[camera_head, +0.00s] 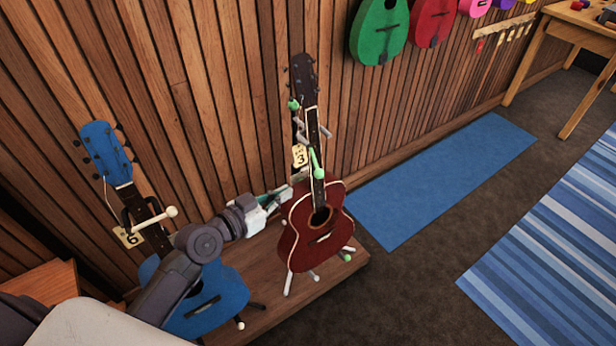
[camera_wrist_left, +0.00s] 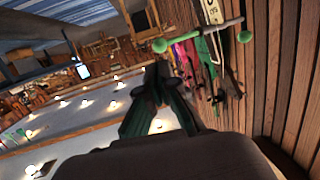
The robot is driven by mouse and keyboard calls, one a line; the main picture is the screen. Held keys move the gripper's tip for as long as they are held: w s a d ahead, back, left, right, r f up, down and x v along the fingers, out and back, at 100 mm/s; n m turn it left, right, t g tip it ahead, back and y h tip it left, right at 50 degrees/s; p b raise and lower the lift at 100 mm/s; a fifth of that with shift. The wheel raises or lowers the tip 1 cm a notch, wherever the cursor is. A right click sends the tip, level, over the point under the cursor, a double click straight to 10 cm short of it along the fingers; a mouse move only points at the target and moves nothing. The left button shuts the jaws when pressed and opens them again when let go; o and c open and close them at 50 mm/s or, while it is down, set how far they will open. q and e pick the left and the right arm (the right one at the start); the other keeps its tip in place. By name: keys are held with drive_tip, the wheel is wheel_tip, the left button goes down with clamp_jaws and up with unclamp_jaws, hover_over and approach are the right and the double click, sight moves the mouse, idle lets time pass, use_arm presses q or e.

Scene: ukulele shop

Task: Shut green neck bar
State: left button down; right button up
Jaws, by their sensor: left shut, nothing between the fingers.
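The green neck bar (camera_head: 316,163) is a pale green rod with a rounded end, on the stand marked 3. It lies by the neck of the dark red guitar (camera_head: 318,232), slanting downward; I cannot tell whether it touches the neck. In the left wrist view a pale green bar (camera_wrist_left: 200,31) with a ball end shows near the top, beside the number plate. My left gripper (camera_head: 284,193) is shut and empty, left of the red guitar's upper body and below the bar. Its dark green fingers (camera_wrist_left: 158,82) also show in the left wrist view. My right gripper is out of view.
A blue guitar (camera_head: 200,300) stands on the left, by a white bar (camera_head: 158,218) and plate 6. The slatted wall (camera_head: 230,100) rises close behind. A blue mat (camera_head: 440,180) lies on open floor right of the wooden platform (camera_head: 330,275).

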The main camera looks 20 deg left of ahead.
sight(315, 176)
use_arm(q)
drive_tip(key=p+x, duration=0.1)
drive_tip(key=x, duration=0.8)
